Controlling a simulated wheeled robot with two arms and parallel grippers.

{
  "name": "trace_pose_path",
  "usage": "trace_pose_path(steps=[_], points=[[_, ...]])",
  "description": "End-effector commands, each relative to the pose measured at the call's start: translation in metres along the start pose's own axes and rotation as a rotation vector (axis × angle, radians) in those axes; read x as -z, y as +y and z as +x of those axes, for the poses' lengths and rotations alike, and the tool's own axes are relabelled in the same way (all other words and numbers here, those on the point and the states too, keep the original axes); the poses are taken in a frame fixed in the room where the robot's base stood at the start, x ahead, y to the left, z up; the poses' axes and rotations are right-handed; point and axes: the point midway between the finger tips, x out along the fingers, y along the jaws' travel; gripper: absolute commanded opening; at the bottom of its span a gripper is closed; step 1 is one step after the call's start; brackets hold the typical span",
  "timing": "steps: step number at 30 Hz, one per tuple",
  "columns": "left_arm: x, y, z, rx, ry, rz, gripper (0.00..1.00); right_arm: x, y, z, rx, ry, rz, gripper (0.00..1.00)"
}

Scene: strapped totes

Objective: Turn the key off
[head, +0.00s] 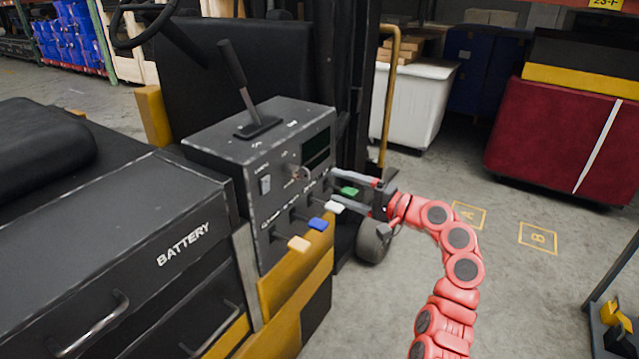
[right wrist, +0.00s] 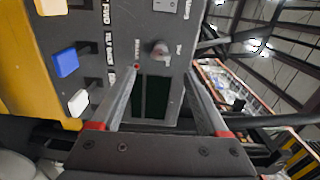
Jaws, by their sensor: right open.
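The key (head: 299,174) sits in a round switch on the front of the dark control box (head: 278,160) of the vehicle. In the right wrist view the key (right wrist: 157,48) shows as a small grey piece in its switch, just beyond the fingertips and roughly between their lines. My right gripper (head: 336,186) is open and empty, to the right of the key in the head view, with its fingers pointing at the panel. The fingers (right wrist: 162,75) stand apart from the key. My left gripper is not in view.
Below the key are levers with orange (head: 299,243), blue (head: 318,223), white (head: 334,207) and green (head: 349,191) knobs, close to my fingers. A dark screen (head: 316,147) and a rocker switch (head: 265,184) flank the key. The floor to the right is mostly clear.

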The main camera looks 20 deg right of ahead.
Motion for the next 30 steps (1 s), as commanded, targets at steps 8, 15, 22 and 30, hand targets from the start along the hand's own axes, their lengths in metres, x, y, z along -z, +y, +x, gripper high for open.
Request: trace_pose_path(steps=[8,15,22,30], points=[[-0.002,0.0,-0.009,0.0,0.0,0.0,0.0,0.001,0.001,-0.063,0.0,0.002,-0.003,0.78],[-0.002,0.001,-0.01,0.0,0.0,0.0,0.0,0.0,-0.001,-0.082,0.002,-0.001,-0.001,0.78],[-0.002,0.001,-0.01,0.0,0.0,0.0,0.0,0.0,-0.001,-0.083,0.001,-0.002,-0.001,0.78],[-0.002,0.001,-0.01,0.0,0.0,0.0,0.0,0.0,0.0,-0.082,0.001,-0.001,-0.001,0.78]])
